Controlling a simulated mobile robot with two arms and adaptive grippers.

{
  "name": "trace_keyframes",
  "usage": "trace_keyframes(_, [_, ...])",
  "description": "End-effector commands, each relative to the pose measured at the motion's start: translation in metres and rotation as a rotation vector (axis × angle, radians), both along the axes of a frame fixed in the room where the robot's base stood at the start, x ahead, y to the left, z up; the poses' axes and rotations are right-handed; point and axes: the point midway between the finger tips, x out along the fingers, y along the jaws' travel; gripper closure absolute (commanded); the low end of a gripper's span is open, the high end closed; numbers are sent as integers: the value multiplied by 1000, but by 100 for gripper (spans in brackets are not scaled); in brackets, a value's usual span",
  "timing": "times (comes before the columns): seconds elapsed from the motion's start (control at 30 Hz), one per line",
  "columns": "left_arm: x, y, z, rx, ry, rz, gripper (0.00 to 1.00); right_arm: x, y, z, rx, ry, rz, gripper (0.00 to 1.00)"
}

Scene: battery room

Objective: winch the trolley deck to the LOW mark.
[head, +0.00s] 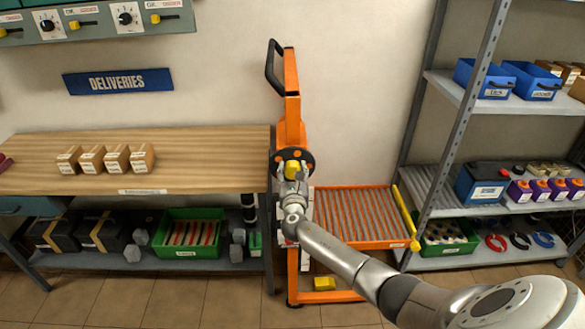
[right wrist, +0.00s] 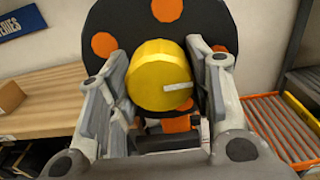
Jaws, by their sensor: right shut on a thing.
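The orange trolley (head: 291,95) stands upright between the workbench and the shelf rack. Its winch is a black disc with orange spots (right wrist: 112,20), with a yellow knob (right wrist: 160,75) that has a white mark. My right gripper (right wrist: 162,85) is shut on the yellow knob, one finger on each side of it. In the head view my right gripper (head: 292,180) hides part of the winch and the mast. The roller deck (head: 358,216) sits low on the trolley, near the rack's lower shelves. I cannot read a LOW mark. My left gripper is not in view.
The wooden workbench (head: 200,150) on the left bears several small boxes. The rack (head: 470,103) on the right holds blue bins and batteries. A yellow bar (head: 405,215) edges the deck's right side. A yellow pedal (head: 324,283) sits near the floor.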

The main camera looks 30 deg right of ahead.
Motion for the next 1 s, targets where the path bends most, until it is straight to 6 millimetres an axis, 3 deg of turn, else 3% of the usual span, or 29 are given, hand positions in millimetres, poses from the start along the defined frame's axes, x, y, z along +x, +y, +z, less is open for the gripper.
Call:
trace_keyframes(0.4, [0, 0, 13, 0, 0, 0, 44, -1, 0, -3, -159, 104, 1, 77])
trace_keyframes(0.97, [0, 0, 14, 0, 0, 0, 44, -1, 1, -4, -180, 117, 2, 77])
trace_keyframes(1.0, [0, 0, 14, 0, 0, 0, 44, -1, 1, -4, -180, 117, 2, 48])
